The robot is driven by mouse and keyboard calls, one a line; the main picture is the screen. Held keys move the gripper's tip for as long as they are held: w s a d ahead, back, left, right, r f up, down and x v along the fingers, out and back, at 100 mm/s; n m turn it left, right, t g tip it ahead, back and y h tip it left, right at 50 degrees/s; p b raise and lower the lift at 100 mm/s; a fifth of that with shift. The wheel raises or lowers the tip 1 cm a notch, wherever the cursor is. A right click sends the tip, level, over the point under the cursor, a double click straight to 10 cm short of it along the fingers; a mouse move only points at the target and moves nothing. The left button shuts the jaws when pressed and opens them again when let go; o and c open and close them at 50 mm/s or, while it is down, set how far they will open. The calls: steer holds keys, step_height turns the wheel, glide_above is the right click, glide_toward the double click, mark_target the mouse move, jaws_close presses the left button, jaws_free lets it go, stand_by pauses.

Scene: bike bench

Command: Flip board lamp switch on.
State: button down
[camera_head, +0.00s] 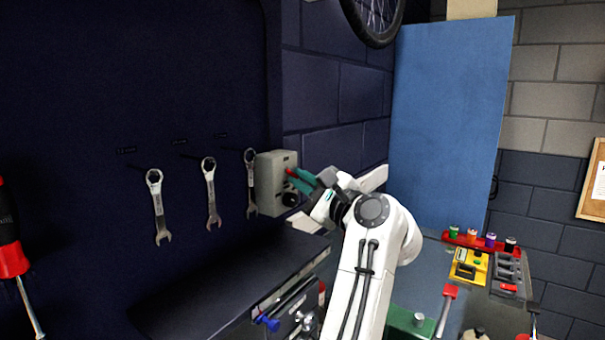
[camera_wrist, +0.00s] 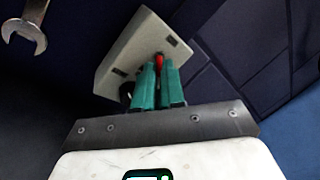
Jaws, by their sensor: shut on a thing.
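The lamp switch box (camera_head: 268,184) is a grey box mounted at the right end of the dark tool board. It also shows in the wrist view (camera_wrist: 125,60). A small red switch lever (camera_wrist: 159,60) sticks out of its front face; its red also shows in the head view (camera_head: 290,171). My gripper (camera_head: 297,176) has teal fingers that reach the box's front from the right. In the wrist view my gripper (camera_wrist: 159,68) is shut on the red lever, with the fingertips on either side of it. Whether the lever is up or down cannot be told.
Several wrenches (camera_head: 212,193) hang on the board left of the box. A dark bench top (camera_head: 215,280) lies below. A blue panel (camera_head: 450,120) stands behind my arm, and a bench with a yellow tray (camera_head: 469,266) is at the right.

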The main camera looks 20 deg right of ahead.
mark_target(288, 172)
steer(key=r+g+p, duration=0.1)
steer(key=g+p, duration=0.1)
steer(key=p, duration=0.2)
steer(key=shift+s+r+p, duration=0.1)
steer(key=shift+r+p, duration=0.3)
steer(key=g+p, duration=0.1)
steer(key=n+h+p, duration=0.1)
steer(key=p, duration=0.1)
steer(key=shift+r+g+h, duration=0.25)
steer(key=shift+g+h, duration=0.05)
steer(key=shift+g, duration=0.1)
steer(key=shift+w+a+r+n+g+h, duration=0.1)
steer(key=shift+w+r+n+g+h, duration=0.25)
steer(key=shift+g, duration=0.65)
steer(key=shift+s+a+r+n+g+h, duration=0.1)
steer(key=shift+r+g+h, duration=0.15)
steer(key=shift+g+h, duration=0.55)
steer(key=shift+g, duration=0.4)
steer(key=c, duration=1.2)
jaws_free()
steer(key=shift+c, duration=0.2)
steer(key=shift+r, duration=0.1)
